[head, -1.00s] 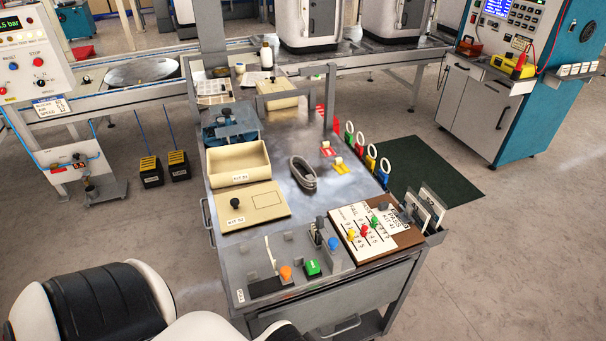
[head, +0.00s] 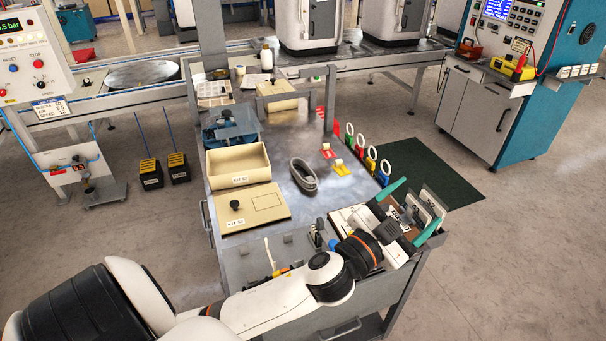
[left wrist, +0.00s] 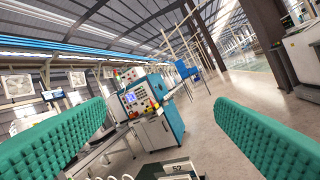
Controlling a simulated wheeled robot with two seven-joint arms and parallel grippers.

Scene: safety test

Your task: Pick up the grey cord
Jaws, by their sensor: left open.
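The grey cord (head: 303,176) lies coiled in a long loop on the bench top (head: 300,215), right of the beige bins, in the head view. My left gripper (head: 424,195) is over the front right corner of the bench, to the right of the cord and apart from it. Its two teal fingers are spread wide with nothing seen held between them. The left wrist view shows both fingers wide apart, facing out across the room; the cord is not seen there. My right gripper is not in view.
An open beige bin (head: 238,165) and a lidded beige box (head: 250,208) stand left of the cord. Coloured tags with white rings (head: 371,160) line the right edge. Upright plates (head: 432,206) stand at the front right corner. My left arm covers much of the bench's front.

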